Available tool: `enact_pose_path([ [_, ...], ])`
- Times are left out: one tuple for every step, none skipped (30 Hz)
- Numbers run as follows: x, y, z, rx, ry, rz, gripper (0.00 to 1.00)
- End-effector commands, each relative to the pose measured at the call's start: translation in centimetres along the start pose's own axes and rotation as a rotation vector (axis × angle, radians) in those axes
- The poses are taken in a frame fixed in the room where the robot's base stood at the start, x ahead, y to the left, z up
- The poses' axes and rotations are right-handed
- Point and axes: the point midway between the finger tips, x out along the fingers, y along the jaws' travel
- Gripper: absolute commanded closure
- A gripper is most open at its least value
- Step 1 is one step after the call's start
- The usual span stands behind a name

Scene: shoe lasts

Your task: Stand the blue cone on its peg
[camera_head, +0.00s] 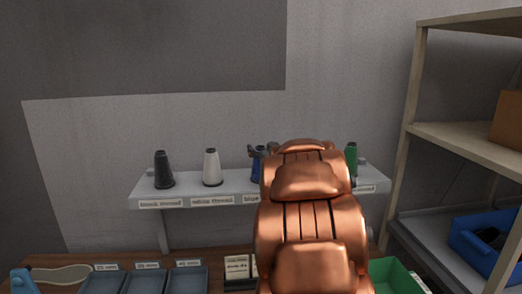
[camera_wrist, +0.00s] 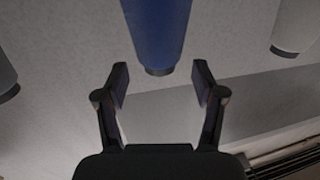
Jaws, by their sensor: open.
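The blue cone (camera_head: 258,168) is at the shelf above a label that is partly covered, and my arm hides much of it in the head view. In the wrist view the blue cone (camera_wrist: 158,28) comes down from the top edge, with its dark end near the fingertips. My gripper (camera_wrist: 161,82) is open, with one finger on each side of that end and a gap to both. It also shows in the head view (camera_head: 263,150), at the cone's upper part. The peg is not visible, so I cannot tell how the cone sits on it.
The thread shelf (camera_head: 190,187) also holds a black cone (camera_head: 164,170), a white cone (camera_head: 212,167) and a green cone (camera_head: 351,159). Grey trays (camera_head: 146,282) and a green bin (camera_head: 392,276) stand below. A wooden rack (camera_head: 407,150) is at right.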

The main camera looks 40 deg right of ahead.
Motion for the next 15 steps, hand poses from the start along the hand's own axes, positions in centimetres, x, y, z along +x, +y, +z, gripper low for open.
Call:
enact_pose_path([
  [-0.7, 0.0, 0.3, 0.001, 0.001, 0.0, 0.31],
  [-1.1, 0.0, 0.2, 0.001, 0.001, 0.001, 0.31],
  [-1.6, 0.0, 0.2, 0.001, 0.001, 0.002, 0.31],
  [-2.0, 0.0, 0.2, 0.001, 0.001, 0.002, 0.31],
  [-2.4, 0.0, 0.2, 0.0, 0.0, 0.001, 0.31],
  [-2.9, 0.0, 0.3, 0.0, 0.0, 0.001, 0.31],
  [-3.2, 0.0, 0.3, 0.001, 0.001, 0.001, 0.31],
  [-3.6, 0.1, 0.2, 0.001, 0.001, 0.002, 0.31],
  [-4.1, 0.1, 0.2, 0.001, 0.001, 0.002, 0.31],
  [-4.5, 0.1, 0.2, 0.0, 0.002, 0.002, 0.31],
  [-4.9, 0.1, 0.1, -0.001, 0.002, 0.002, 0.31],
  [-5.4, 0.0, 0.1, -0.002, 0.003, 0.001, 0.31],
  [-5.8, 0.0, 0.1, -0.001, 0.003, 0.001, 0.31],
  [-6.2, 0.0, 0.1, 0.001, 0.003, 0.002, 0.31],
  [-6.7, 0.0, 0.2, 0.001, 0.001, 0.001, 0.31],
])
